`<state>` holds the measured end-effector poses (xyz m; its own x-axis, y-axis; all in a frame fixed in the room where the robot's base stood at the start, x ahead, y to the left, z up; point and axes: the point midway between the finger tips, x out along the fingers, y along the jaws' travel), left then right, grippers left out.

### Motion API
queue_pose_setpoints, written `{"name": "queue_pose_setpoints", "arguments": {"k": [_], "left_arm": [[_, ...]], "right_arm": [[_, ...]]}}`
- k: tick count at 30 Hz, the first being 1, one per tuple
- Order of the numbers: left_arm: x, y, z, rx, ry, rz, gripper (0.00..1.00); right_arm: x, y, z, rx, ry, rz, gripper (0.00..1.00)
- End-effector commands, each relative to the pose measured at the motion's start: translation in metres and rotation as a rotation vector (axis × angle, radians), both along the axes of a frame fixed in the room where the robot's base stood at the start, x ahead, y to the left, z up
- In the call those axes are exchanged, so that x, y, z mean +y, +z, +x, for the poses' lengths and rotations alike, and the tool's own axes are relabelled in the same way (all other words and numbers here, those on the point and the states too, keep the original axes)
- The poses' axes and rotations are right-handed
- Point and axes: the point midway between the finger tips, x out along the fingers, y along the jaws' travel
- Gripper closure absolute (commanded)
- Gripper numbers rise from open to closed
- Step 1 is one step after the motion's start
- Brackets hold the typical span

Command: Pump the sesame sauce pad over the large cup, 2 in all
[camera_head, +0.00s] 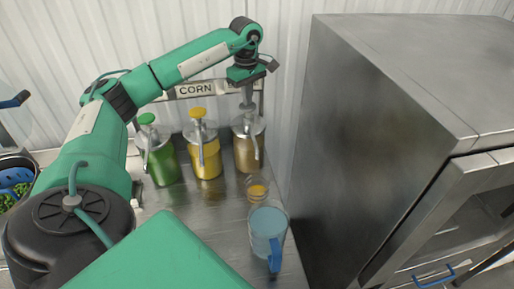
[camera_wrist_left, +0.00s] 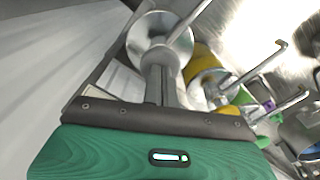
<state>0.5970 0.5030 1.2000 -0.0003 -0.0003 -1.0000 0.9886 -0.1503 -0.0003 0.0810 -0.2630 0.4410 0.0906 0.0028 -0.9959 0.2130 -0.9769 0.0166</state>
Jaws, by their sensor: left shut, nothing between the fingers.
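The sesame sauce dispenser (camera_head: 247,150) is the brown-filled one at the right end of a row of three pump jars. Its metal lid and spout also show in the left wrist view (camera_wrist_left: 152,35). My left gripper (camera_head: 247,103) is shut and empty, pointing straight down over the top of this dispenser. In the left wrist view the fingers (camera_wrist_left: 158,82) reach to the middle of the lid. They hide the pump pad, so I cannot tell how far it is pressed. The large cup (camera_head: 267,222), bluish with a blue handle, stands in front.
A small glass (camera_head: 257,190) with yellow-orange contents stands between the sesame dispenser and the large cup. Yellow (camera_head: 206,158) and green (camera_head: 161,163) dispensers stand to the left. A large steel cabinet (camera_head: 385,130) closes off the right side. Bare steel counter (camera_head: 200,215) lies in front of the jars.

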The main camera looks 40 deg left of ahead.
Motion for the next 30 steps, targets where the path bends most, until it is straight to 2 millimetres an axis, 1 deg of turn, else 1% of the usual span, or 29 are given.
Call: {"name": "queue_pose_setpoints", "arguments": {"k": [22, 30], "left_arm": [[0.000, -0.029, -0.001, 0.003, -0.001, 0.000, 1.00], [-0.001, -0.027, -0.001, 0.004, -0.001, 0.000, 1.00]], "right_arm": [[-0.001, -0.017, 0.000, 0.000, 0.000, -0.001, 0.64], [0.001, -0.014, 0.000, -0.001, -0.001, 0.001, 0.64]]}}
